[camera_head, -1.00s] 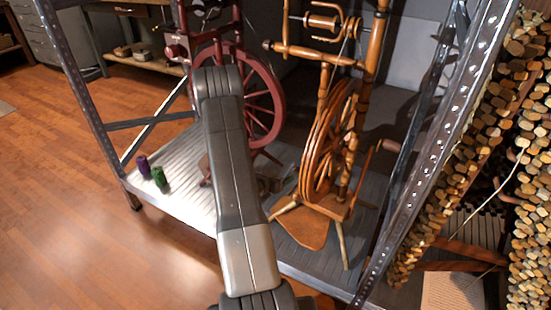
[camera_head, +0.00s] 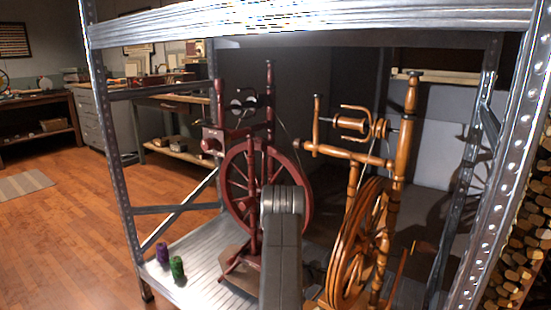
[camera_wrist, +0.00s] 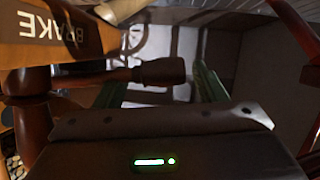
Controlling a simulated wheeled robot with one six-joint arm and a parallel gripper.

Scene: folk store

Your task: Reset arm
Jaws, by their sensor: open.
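In the head view my arm (camera_head: 283,245) rises from the bottom middle, in front of the shelf with the two spinning wheels, and my gripper is hidden behind it. Close by in that view are a light wooden part (camera_wrist: 45,32) marked "BRAKE", upside down, and a dark turned wooden part (camera_wrist: 158,72). I cannot tell whether the gripper touches them.
A red spinning wheel (camera_head: 232,190) and an orange-brown spinning wheel (camera_head: 352,240) stand on the metal shelf (camera_head: 205,288). Purple (camera_head: 162,254) and green (camera_head: 177,268) spools stand at its left. A metal beam (camera_head: 300,22) crosses above. Open wooden floor (camera_head: 70,240) lies left.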

